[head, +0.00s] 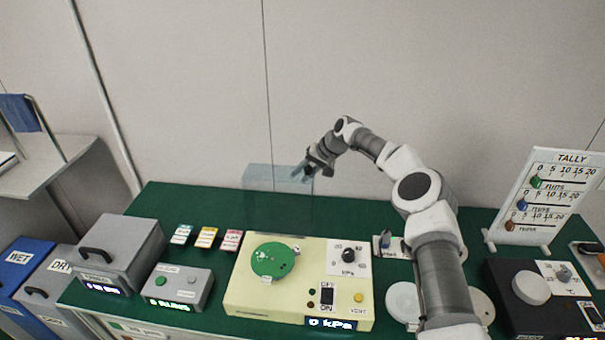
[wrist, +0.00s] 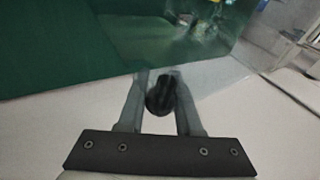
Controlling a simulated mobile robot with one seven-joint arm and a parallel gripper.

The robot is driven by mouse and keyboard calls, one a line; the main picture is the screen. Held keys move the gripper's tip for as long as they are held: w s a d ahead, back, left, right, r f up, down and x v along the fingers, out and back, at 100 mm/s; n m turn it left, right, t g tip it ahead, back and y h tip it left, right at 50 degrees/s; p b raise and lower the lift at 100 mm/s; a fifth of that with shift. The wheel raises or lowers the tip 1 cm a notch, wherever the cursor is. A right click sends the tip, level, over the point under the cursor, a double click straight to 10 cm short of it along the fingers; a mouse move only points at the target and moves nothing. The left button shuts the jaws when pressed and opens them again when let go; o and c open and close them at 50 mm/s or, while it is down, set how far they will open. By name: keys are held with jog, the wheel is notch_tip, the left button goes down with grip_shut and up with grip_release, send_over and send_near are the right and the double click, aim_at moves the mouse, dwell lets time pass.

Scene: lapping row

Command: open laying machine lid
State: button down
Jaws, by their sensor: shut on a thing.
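The laying machine (head: 240,292) is a cream box on the green bench, with a round green plate (head: 274,261) on its top. Its clear bluish lid (head: 265,190) stands up, about upright, along the machine's back edge, so the top is uncovered. My gripper (head: 301,172) is at the lid's upper right edge. In the wrist view, my gripper (wrist: 160,82) has its two fingers shut on a dark round knob (wrist: 160,98) at the edge of the see-through lid (wrist: 185,30). The head view is too small to show the knob clearly.
A grey lidded box (head: 128,250) and a small grey control box (head: 178,288) stand to the left. A black machine (head: 520,312) and the TALLY board (head: 548,195) are to the right. The wall is close behind the bench.

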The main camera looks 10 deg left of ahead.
jog(key=shift+d+f+g, duration=0.2)
jog(key=shift+f+g, duration=0.1)
jog(key=shift+f, duration=0.35)
jog(key=shift+s, duration=0.1)
jog(key=c, duration=1)
grip_release()
jog(key=o, duration=0.4)
jog(key=shift+r, duration=0.1)
jog(key=shift+a+r, duration=0.1)
jog(key=shift+r, duration=0.05)
jog(key=shift+r, duration=0.1)
jog(key=b+v, duration=0.1)
jog(key=v, duration=1.6)
jog(key=shift+b, duration=0.35)
